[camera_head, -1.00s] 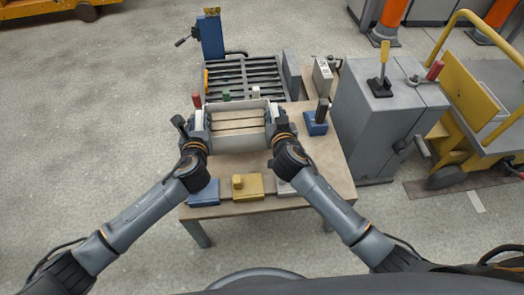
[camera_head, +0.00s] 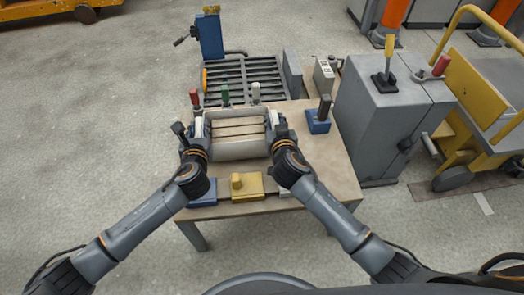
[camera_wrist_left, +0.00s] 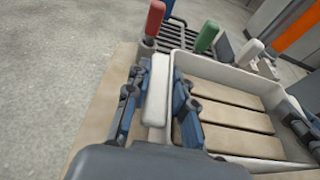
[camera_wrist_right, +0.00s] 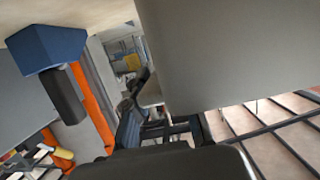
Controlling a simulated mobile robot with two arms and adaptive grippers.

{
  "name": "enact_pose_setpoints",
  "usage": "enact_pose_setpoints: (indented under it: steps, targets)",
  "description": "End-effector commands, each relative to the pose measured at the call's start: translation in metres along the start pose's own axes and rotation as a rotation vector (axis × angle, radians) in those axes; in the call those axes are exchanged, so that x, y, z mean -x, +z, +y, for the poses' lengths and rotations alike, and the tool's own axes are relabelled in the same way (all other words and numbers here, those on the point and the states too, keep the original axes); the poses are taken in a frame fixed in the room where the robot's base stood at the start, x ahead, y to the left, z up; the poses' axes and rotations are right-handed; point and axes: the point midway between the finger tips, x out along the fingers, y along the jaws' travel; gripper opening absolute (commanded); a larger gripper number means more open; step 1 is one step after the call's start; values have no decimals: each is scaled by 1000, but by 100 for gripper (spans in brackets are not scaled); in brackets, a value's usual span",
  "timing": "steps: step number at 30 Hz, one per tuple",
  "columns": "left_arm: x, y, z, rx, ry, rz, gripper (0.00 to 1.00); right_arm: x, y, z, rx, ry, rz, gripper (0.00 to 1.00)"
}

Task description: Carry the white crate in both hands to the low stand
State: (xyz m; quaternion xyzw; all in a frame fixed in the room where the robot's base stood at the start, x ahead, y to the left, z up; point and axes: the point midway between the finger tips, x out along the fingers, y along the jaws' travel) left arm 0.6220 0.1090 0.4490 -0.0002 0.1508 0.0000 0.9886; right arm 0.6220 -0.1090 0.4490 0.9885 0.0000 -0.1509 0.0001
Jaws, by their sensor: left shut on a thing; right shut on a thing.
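The white crate (camera_head: 238,150) is level over the wooden table (camera_head: 325,160), between my two grippers; I cannot tell how high it is. Wooden slats show inside it. My left gripper (camera_head: 199,128) is shut on the crate's left end handle, a pale upright bar (camera_wrist_left: 157,92) in the left wrist view. My right gripper (camera_head: 280,128) is at the right end and shut on that side's pale handle. In the right wrist view a large grey-white wall hides its fingertips. A low grey slatted stand (camera_head: 243,78) is behind the table.
Red (camera_head: 195,97), green (camera_head: 225,94) and white (camera_head: 256,92) upright handles stand just behind the crate. A blue block with a dark handle (camera_head: 318,121) is to its right, a yellow block (camera_head: 246,187) in front. A grey cabinet (camera_head: 375,130) stands right of the table.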

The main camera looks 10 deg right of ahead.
Motion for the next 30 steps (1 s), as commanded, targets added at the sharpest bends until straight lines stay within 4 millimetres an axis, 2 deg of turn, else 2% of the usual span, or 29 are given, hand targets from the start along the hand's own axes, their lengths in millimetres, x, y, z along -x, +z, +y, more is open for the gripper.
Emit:
enact_pose_setpoints:
  steps: [12,25,26,28,30]
  targets:
    - [-6,-13,0,0,-1,-9,0,-5,12,0,0,-2,10,0]
    - [-6,-14,0,0,-1,-9,0,-6,13,0,0,-2,10,0]
    - [-6,-19,0,-2,1,0,30,-6,19,0,1,1,0,30]
    - [-6,-19,0,-2,1,0,44,-6,19,0,1,1,0,44]
    - [-6,-19,0,-1,1,0,47,-6,19,0,1,0,0,47]
